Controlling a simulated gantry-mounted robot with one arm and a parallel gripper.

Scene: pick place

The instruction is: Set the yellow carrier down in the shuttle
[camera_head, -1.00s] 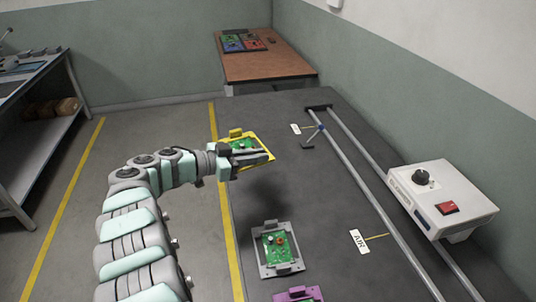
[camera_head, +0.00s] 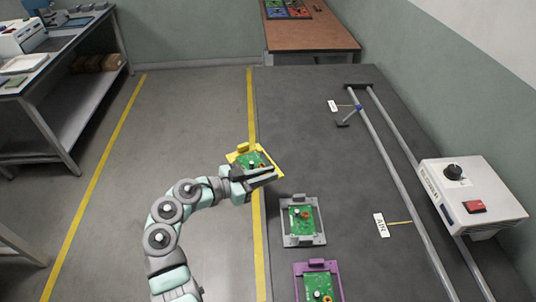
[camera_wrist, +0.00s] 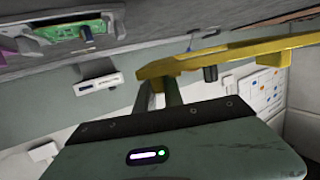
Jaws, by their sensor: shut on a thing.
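My gripper (camera_head: 268,174) is shut on the yellow carrier (camera_head: 238,156) at its near right side. The carrier is a yellow frame with a green board in it. It is held tilted in the air at the left edge of the dark table. In the wrist view the yellow carrier (camera_wrist: 225,55) crosses the upper right, and the fingers of my gripper (camera_wrist: 158,95) reach up to it. I cannot make out for sure which thing is the shuttle. Two rails (camera_head: 395,165) run along the right of the table, with a blue-marked fitting (camera_head: 359,107) near their far end.
A grey carrier (camera_head: 303,240) and a purple carrier (camera_head: 316,265), each with a green board, lie on the table (camera_head: 310,120) right of my arm. A white control box (camera_head: 470,195) stands by the rails. The middle of the table is clear. A brown table (camera_head: 310,38) stands behind.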

